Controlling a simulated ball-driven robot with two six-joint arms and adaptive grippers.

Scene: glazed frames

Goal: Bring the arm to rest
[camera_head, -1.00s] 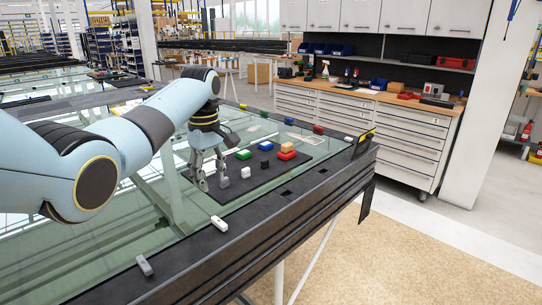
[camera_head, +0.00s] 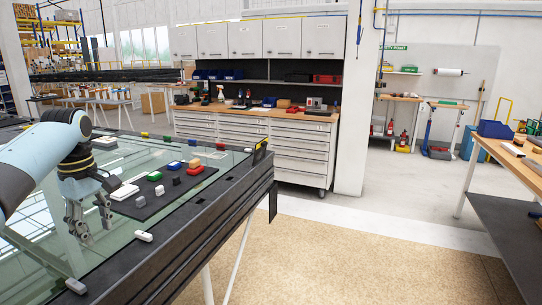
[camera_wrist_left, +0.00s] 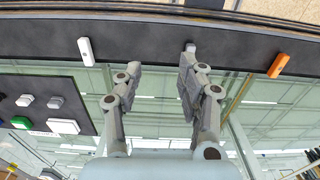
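My left gripper (camera_head: 95,228) hangs fingers down over the glass table, left of the black mat (camera_head: 140,211). Its fingers are apart with nothing between them, as the left wrist view (camera_wrist_left: 160,68) also shows. On the mat are a green block (camera_head: 155,176), a blue block (camera_head: 174,165), a tan block (camera_head: 194,163), a red block (camera_head: 195,171), a dark block (camera_head: 176,181), a grey block (camera_head: 160,190) and a white block (camera_head: 124,192). My right gripper is not visible.
A drawer workbench (camera_head: 260,145) stands behind; the floor (camera_head: 350,260) right of the table is clear.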

